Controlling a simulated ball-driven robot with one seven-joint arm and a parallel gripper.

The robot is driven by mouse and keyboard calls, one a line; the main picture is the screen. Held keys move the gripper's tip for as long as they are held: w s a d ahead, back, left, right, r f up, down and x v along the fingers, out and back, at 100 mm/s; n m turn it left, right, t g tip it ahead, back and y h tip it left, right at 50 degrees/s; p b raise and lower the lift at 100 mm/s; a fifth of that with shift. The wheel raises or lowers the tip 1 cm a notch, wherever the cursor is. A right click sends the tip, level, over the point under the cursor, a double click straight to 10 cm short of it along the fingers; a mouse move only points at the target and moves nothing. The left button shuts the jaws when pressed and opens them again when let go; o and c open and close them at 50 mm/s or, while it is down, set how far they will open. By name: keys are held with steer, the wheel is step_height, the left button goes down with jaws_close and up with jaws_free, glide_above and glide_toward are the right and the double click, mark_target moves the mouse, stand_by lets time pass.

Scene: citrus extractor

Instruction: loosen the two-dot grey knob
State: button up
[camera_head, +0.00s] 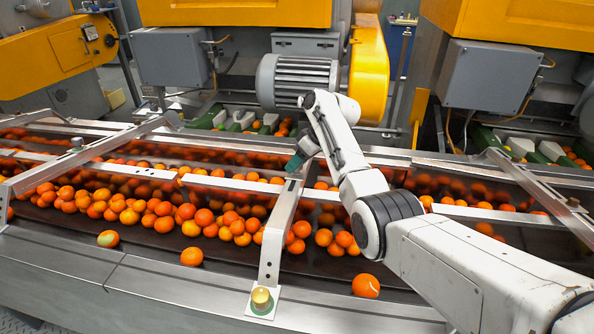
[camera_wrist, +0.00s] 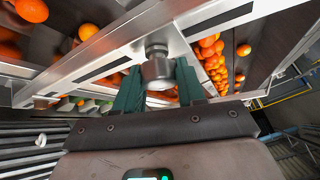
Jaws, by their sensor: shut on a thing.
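A grey metal knob (camera_wrist: 158,73) stands on a metal bar of the frame in the wrist view. Its dots cannot be made out. My gripper (camera_head: 294,163) is at the top of the slanted middle bracket in the head view, where the knob is hidden by the fingers and arm. In the wrist view, its two teal fingers stand on either side of the knob and are shut on it.
Another grey knob (camera_head: 77,142) sits on the left bracket. A brass knob (camera_head: 262,298) is at the foot of the middle bracket (camera_head: 279,225). Many oranges (camera_head: 190,215) lie on the dark belt beneath the metal rails. A grey motor (camera_head: 297,80) stands behind my arm.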

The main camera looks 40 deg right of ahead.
steer(key=n+y+b, duration=0.1)
steer(key=b, duration=0.2)
steer(key=f+n+b, duration=0.1)
steer(key=n+b, duration=0.1)
steer(key=b, duration=0.1)
steer(key=shift+g+y, duration=0.4)
steer(key=n+b, duration=0.1)
steer(key=b, duration=0.2)
steer(key=shift+r+y, duration=0.15)
steer(key=shift+y, duration=0.15)
steer(key=shift+r+n+g+b, duration=0.15)
steer(key=shift+n+g+b, duration=0.15)
steer(key=shift+n+b, duration=0.25)
steer(key=o, duration=1.1)
steer(key=shift+c, duration=0.2)
steer(key=shift+r, duration=0.1)
steer(key=v, duration=1)
steer(key=shift+d+r, duration=0.2)
steer(key=shift+d, duration=0.15)
